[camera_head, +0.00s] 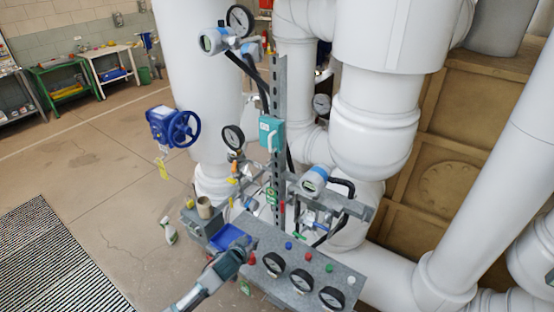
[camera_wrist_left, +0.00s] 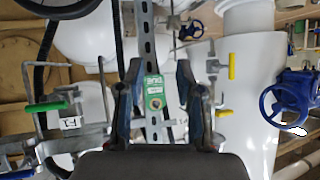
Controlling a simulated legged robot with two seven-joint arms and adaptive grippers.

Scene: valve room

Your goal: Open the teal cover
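The teal cover (camera_head: 271,133) is a small upright box face with a pale handle-like strip, mounted on the grey slotted metal post. It looks closed in the head view. I cannot make it out surely in the left wrist view. My left gripper (camera_head: 243,246) is low in front of the post, below the cover and apart from it. In the left wrist view, the left gripper (camera_wrist_left: 160,75) has its two fingers spread with nothing between them. The slotted post and a green tag (camera_wrist_left: 154,92) show behind the gap. My right gripper is not in view.
A grey panel (camera_head: 325,268) with gauges and coloured buttons stands right of my left gripper. Gauges, a blue-and-white transmitter (camera_head: 314,181), black hoses and white pipes crowd the post. A blue handwheel valve (camera_head: 182,129) is at left. The floor farther left is largely open.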

